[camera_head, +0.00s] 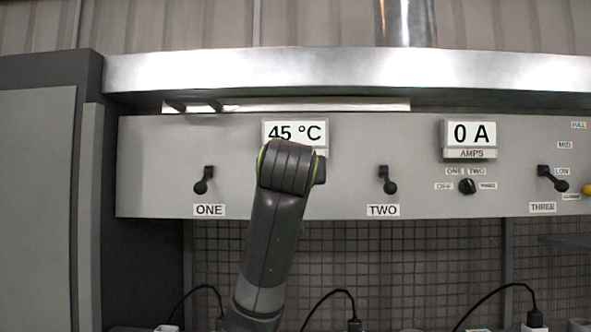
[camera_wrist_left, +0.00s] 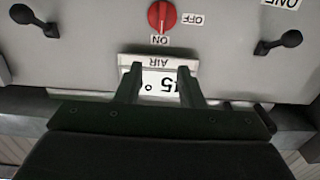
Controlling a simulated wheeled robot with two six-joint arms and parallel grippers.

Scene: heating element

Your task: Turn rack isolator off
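A red rotary knob (camera_wrist_left: 161,16) sits on the grey panel in the left wrist view, which shows the panel upside down. An ON label (camera_wrist_left: 160,40) is below it and an OFF label (camera_wrist_left: 192,20) to its right. The knob's ridge runs vertically, in line with ON. My left gripper (camera_wrist_left: 160,82) is open and empty, its two fingers apart in front of the AIR display. The fingertips are apart from the knob. In the head view my left arm covers the knob and the gripper's fingers. My right gripper is not in view.
The grey panel (camera_head: 150,150) carries black levers at ONE (camera_head: 203,180), TWO (camera_head: 387,180) and THREE (camera_head: 552,178). A 45 °C display (camera_head: 295,132) and a 0 A display (camera_head: 470,133) sit above. A black selector (camera_head: 467,186) is at right. A metal ledge (camera_head: 350,75) overhangs the panel.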

